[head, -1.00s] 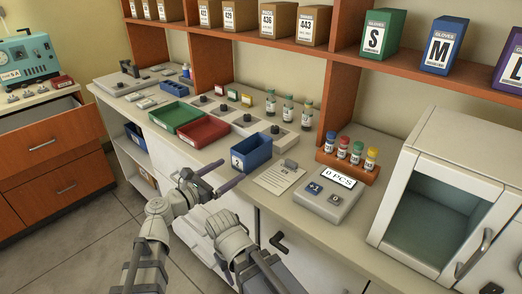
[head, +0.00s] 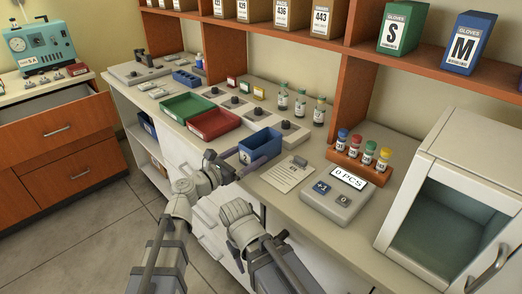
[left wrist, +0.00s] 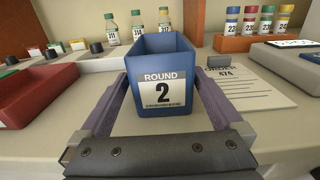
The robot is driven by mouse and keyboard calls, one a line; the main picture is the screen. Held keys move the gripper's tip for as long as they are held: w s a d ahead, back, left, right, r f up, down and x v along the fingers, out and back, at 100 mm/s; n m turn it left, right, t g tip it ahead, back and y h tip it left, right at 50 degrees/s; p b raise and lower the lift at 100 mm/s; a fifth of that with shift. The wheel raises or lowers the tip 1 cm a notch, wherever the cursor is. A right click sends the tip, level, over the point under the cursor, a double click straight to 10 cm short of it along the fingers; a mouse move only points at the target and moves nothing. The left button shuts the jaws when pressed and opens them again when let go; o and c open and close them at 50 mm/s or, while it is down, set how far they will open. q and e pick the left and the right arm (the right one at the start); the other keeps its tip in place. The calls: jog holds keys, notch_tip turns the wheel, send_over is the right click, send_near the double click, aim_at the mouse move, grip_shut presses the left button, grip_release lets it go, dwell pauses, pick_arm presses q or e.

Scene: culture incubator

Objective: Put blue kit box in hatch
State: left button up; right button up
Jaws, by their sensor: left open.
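The blue kit box (head: 260,146), an open-topped bin labelled "ROUND 2", stands upright on the counter near its front edge. My left gripper (head: 247,160) is open, with its two fingers reaching to the box from the front. In the left wrist view the blue box (left wrist: 163,85) is between the purple-grey fingers, one on each side. Contact with its sides cannot be told. The white cabinet with a glass front (head: 452,225), which looks like the hatch, stands at the right end of the counter, its door seemingly closed. My right gripper is not seen.
A red tray (head: 213,125) and a green tray (head: 187,107) lie left of the box. A paper sheet (head: 287,173), a counter display (head: 338,197) and an orange vial rack (head: 358,168) lie between box and cabinet. Small vials (head: 300,105) stand behind the box.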

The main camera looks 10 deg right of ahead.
pick_arm(q)
jog(key=x, duration=0.3)
jog(key=r+x, duration=0.1)
jog(key=x, duration=0.1)
jog(key=shift+d+p, duration=0.1)
jog(key=shift+p, duration=0.3)
jog(key=shift+s, duration=0.1)
jog(key=c, duration=1.4)
notch_tip(320, 180, up, 10)
jog(key=p, duration=1)
